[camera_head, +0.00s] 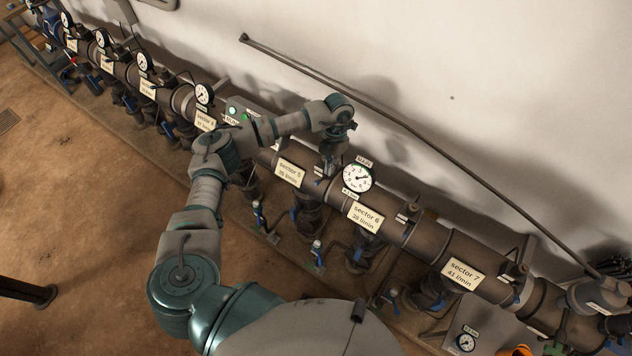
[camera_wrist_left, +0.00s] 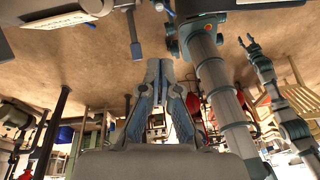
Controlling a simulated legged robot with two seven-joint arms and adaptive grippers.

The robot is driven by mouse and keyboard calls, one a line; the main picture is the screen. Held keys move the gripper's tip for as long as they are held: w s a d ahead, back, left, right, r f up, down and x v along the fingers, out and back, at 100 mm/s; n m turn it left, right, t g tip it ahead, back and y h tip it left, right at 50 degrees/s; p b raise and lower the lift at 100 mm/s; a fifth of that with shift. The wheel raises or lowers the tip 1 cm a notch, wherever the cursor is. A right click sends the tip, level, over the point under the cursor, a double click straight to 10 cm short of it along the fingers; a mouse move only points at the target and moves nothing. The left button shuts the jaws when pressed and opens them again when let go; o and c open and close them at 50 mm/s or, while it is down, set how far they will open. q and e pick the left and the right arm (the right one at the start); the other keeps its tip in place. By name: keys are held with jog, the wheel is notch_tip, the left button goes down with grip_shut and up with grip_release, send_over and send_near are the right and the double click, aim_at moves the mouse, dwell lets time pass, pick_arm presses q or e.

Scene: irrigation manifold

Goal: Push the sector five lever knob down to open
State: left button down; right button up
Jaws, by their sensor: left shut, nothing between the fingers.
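The sector 5 label (camera_head: 290,172) is on the brown manifold pipe in the head view. Blue-handled valve levers show below the pipe, one (camera_head: 257,208) to the left and one (camera_head: 316,246) below the label; I cannot tell for sure which is sector five's. My left gripper (camera_head: 328,169) points down at the pipe, just right of the sector 5 label, partly hidden by dark fittings. Its fingers (camera_wrist_left: 165,68) are together and empty in the wrist view. A blue lever (camera_wrist_left: 134,34) stands beyond them, apart. My right gripper (camera_wrist_left: 251,43) is small in the wrist view.
A white gauge (camera_head: 358,178) and the sector 6 label (camera_head: 365,216) are just right of my left gripper. A thin pipe (camera_head: 400,112) runs along the wall behind. Brown floor (camera_head: 80,190) is open in front of the manifold.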

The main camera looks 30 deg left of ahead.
aim_at(318, 181)
pick_arm(q)
jog(key=shift+w+a+r+n+y, duration=0.15)
jog(key=shift+a+r+y, duration=0.15)
jog(key=shift+a, duration=0.3)
jog(key=shift+w+a+r+n+y, duration=0.15)
jog(key=shift+a+r+y, duration=0.15)
jog(key=shift+a, duration=0.3)
pick_arm(e)
jog(key=shift+s+d+f, duration=0.25)
jog(key=shift+s+d, duration=0.1)
jog(key=shift+s, duration=0.15)
pick_arm(q)
jog(key=shift+s, duration=0.1)
jog(key=b+x, duration=0.1)
jog(key=x, duration=0.2)
jog(key=b+x, duration=0.1)
jog(key=x, duration=0.2)
jog(key=shift+a+f+b, duration=0.1)
jog(key=shift+a+b, duration=0.15)
jog(key=shift+b, duration=0.15)
jog(key=shift+s+d+f, duration=0.15)
jog(key=shift+f, duration=0.25)
pick_arm(e)
jog(key=shift+a+f, duration=0.15)
jog(key=shift+f, duration=1.4)
